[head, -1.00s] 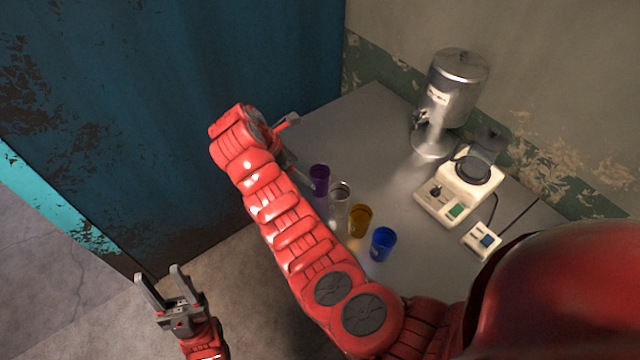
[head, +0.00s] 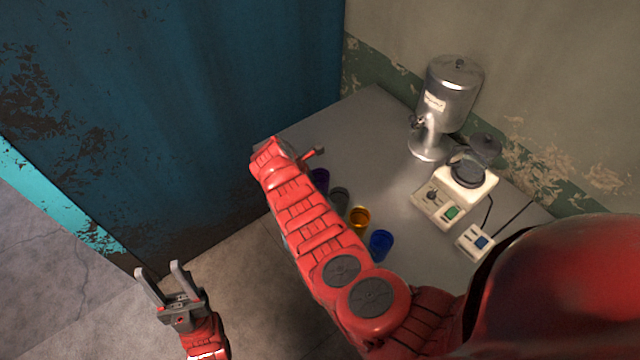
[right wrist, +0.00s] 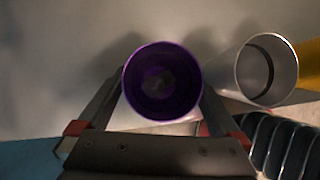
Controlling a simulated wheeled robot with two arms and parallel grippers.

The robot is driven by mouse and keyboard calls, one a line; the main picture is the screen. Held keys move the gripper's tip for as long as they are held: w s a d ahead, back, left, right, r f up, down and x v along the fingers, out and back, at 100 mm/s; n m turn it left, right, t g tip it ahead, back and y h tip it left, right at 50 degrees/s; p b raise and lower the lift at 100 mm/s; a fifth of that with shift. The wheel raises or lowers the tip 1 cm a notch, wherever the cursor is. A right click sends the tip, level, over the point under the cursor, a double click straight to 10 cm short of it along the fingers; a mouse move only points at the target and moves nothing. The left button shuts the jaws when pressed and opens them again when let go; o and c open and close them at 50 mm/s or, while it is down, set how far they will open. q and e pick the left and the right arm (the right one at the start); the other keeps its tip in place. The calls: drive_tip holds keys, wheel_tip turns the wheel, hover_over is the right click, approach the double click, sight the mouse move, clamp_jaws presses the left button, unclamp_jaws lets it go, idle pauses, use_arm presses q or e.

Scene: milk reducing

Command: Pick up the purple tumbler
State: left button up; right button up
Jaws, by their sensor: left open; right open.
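The purple tumbler (head: 320,178) stands on the grey table, mostly hidden behind my right arm in the head view. In the right wrist view the purple tumbler (right wrist: 162,82) shows its open mouth between the two fingers of my right gripper (right wrist: 160,100). The right gripper is open, with one finger on each side of the tumbler; I cannot tell whether they touch it. In the head view only a bit of the right gripper (head: 314,153) shows past the arm. My left gripper (head: 165,283) is open and empty over the floor at lower left.
A metal dispenser (head: 447,100) and a cream appliance (head: 452,195) stand at the back right. The table (head: 365,130) is clear behind the row.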

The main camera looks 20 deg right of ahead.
drive_tip(key=shift+d+f, duration=0.15)
drive_tip(key=shift+f, duration=0.25)
drive_tip(key=shift+c, duration=0.2)
drive_tip(key=c, duration=1.4)
drive_tip(key=shift+o, duration=0.2)
drive_tip(key=shift+r, duration=0.15)
